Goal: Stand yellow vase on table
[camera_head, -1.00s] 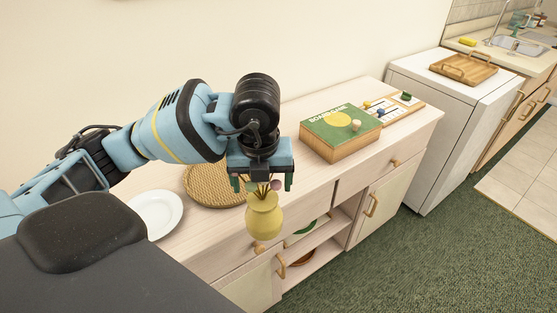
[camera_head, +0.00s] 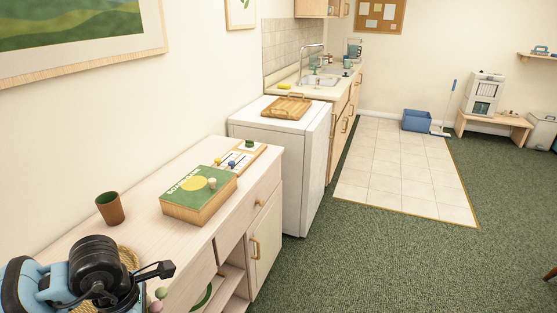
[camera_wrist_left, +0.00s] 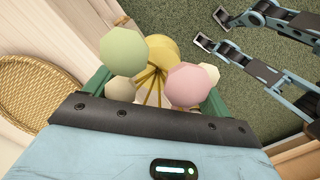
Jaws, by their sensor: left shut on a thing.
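The yellow vase (camera_wrist_left: 168,52) is seen from above in the left wrist view, with pale green, pink and cream flower heads in front of it. My left gripper (camera_wrist_left: 157,88) is shut on it, with a green finger at each side. The flower heads hide much of the hold. In the head view only the flowers (camera_head: 157,298) show, at the bottom edge beside my left wrist; the vase is out of frame. My right gripper (camera_wrist_left: 214,30) is at the upper right of the left wrist view, its two tips apart and empty over the carpet.
The sideboard (camera_head: 150,168) holds a brown cup (camera_head: 110,208), a green board-game box (camera_head: 198,197), and a woven mat (camera_wrist_left: 38,90). A white appliance (camera_head: 290,135) stands beyond. Green carpet (camera_head: 390,265) is open at right. A brown wooden piece (camera_head: 551,273) shows at the right edge.

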